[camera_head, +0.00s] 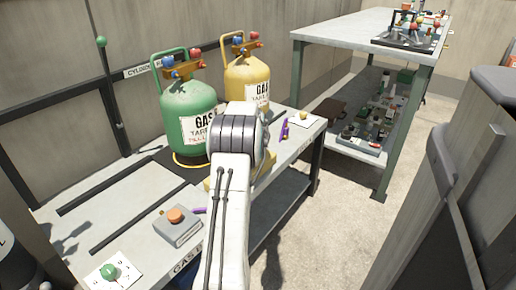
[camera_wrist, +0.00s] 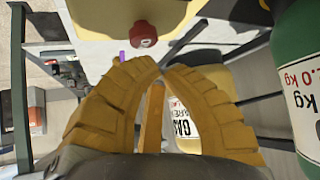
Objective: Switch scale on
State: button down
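A dark flat platform (camera_head: 163,163) lies under the green gas cylinder (camera_head: 189,112) on the bench; I cannot tell for certain that it is the scale. A grey box (camera_head: 178,233) with an orange knob (camera_head: 176,214) stands nearer on the bench. My gripper (camera_wrist: 161,67) has yellow fingers with tips together and nothing seen between them. In the wrist view a red knob (camera_wrist: 143,34) is just beyond the fingertips, on the edge of a yellow body (camera_wrist: 105,14).
A yellow gas cylinder (camera_head: 246,79) stands behind the green one. White plates with a green knob (camera_head: 109,271) and a yellow knob (camera_head: 303,116) lie at the bench ends. A second table (camera_head: 345,27) stands back right; floor lies between it and dark bins (camera_head: 470,170).

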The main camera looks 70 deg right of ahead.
jog(key=shift+f, duration=0.25)
jog(key=shift+f+b, duration=0.2)
jog(key=shift+b, duration=0.1)
jog(key=shift+f+b, duration=0.4)
jog(key=shift+f, duration=0.25)
dwell(0.8)
jog(key=shift+r, duration=0.1)
dwell(0.3)
jog(key=shift+r+p, duration=0.8)
jog(key=shift+r, duration=0.2)
jog(key=shift+r+p, duration=1.9)
jog(key=shift+r, duration=0.65)
